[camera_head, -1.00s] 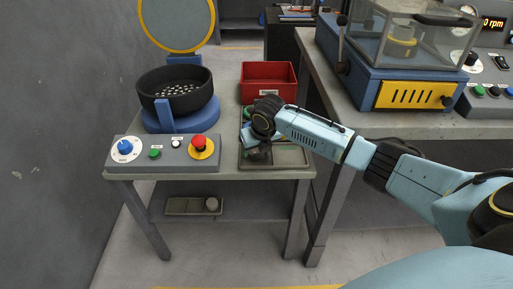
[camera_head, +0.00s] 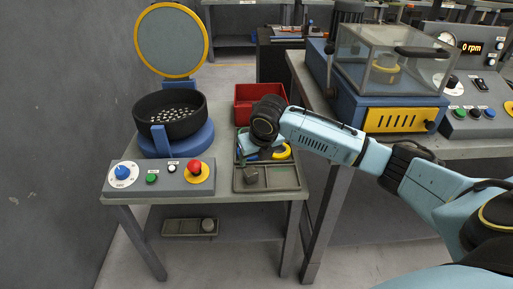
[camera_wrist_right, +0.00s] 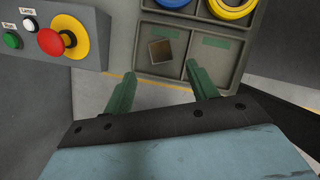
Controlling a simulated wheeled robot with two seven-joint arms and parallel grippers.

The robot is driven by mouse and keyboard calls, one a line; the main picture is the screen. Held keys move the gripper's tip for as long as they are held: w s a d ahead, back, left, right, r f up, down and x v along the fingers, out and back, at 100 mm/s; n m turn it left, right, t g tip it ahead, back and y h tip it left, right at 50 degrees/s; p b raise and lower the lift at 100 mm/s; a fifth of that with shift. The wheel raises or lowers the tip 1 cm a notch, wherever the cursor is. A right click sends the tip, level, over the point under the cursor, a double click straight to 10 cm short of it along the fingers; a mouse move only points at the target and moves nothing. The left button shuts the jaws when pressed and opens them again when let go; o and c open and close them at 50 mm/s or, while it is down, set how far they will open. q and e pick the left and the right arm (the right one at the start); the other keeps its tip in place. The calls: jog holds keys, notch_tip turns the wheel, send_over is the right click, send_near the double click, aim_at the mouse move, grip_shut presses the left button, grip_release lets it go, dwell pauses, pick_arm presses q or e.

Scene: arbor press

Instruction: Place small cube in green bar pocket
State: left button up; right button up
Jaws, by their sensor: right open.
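A small grey cube (camera_head: 250,176) sits in the front left pocket of the grey-green tray (camera_head: 301,189). In the right wrist view the cube (camera_wrist_right: 160,50) has a brownish face and is turned slightly in its pocket. A green bar (camera_wrist_right: 166,29) marks that pocket, and another green bar (camera_wrist_right: 216,42) marks the empty pocket beside it. My right gripper (camera_wrist_right: 160,70) is open and empty, its two green fingers apart, with the cube just beyond and between the tips. In the head view the fingers are mostly hidden by the wrist. My left gripper is not in view.
Blue (camera_wrist_right: 172,2) and yellow (camera_wrist_right: 232,8) rings lie in the tray's back pockets. A red bin (camera_head: 243,114) stands behind the tray. A control box with a red button (camera_head: 195,167) and a black bowl (camera_head: 149,122) are to the left.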

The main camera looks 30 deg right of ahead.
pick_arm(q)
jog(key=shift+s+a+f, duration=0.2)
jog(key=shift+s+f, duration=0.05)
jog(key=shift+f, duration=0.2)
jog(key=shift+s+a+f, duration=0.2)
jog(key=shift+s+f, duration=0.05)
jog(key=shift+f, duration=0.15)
pick_arm(e)
jog(key=shift+v, duration=1.05)
jog(key=s+a+f+m+t+y, duration=0.1)
jog(key=s+a+f+m, duration=0.35)
jog(key=f+m, duration=0.3)
jog(key=s+a+f+m+y, duration=0.1)
jog(key=s+a+f+m, duration=0.2)
jog(key=a+f+m, duration=0.4)
jog(key=s+d+f+m+g+h, duration=0.1)
jog(key=s+d+f+m, duration=0.2)
jog(key=s+f+m, duration=0.5)
jog(key=s+d+f+m+g+h, duration=0.1)
jog(key=s+d+f+m, duration=0.3)
jog(key=s+f+m, duration=0.5)
jog(key=s+f+g, duration=0.1)
jog(key=s+f, duration=0.2)
jog(key=s, duration=0.4)
jog(key=shift+f, duration=0.2)
jog(key=shift+m, duration=0.25)
jog(key=shift+c, duration=0.4)
